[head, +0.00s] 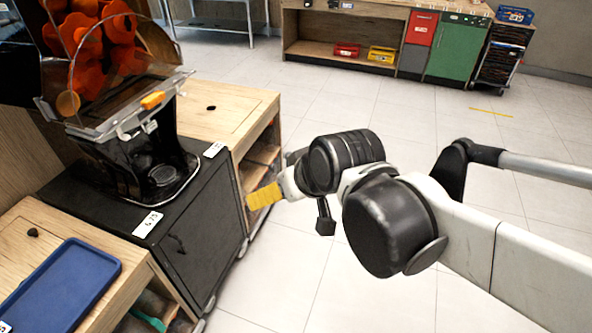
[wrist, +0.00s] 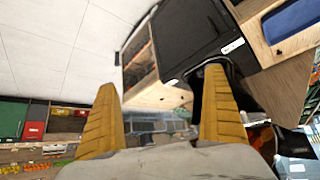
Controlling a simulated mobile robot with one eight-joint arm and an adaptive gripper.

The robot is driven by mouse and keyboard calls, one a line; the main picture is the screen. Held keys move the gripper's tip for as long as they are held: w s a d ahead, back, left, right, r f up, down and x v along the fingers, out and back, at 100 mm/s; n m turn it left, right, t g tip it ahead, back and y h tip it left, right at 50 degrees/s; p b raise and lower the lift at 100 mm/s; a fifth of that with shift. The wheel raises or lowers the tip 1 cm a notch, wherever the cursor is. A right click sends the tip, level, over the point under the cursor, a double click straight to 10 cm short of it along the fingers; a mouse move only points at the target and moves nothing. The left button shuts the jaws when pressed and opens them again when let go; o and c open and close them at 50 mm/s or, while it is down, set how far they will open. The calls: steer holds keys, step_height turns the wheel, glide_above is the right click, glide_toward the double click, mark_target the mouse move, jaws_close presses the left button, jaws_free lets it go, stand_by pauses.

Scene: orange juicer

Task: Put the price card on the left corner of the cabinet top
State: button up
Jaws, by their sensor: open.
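A white price card (head: 147,224) with dark print lies flat on the black cabinet's top (head: 185,207), by its front left corner. A second, smaller white card (head: 213,149) lies at the front right corner. Both also show in the wrist view, one card (wrist: 232,46) near the blue tray and the other card (wrist: 172,82) near the right finger. My gripper (head: 264,196) is in front of the cabinet, to the right of it and apart from both cards. In the wrist view my gripper (wrist: 160,79) has its yellow fingers wide apart with nothing between them.
The juicer (head: 120,130) with oranges stands on the cabinet top behind the cards. A blue tray (head: 60,285) lies on the wooden counter at left. Another wooden counter (head: 230,105) adjoins the cabinet's right side. The tiled floor (head: 330,270) around my arm is clear.

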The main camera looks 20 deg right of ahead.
steer(key=s+d+m+h, duration=0.1)
steer(key=s+d, duration=0.4)
steer(key=s, duration=0.1)
steer(key=shift+s+f+m+g+h, duration=0.25)
steer(key=shift+s+m+g+h, duration=0.05)
steer(key=shift+s+m, duration=0.1)
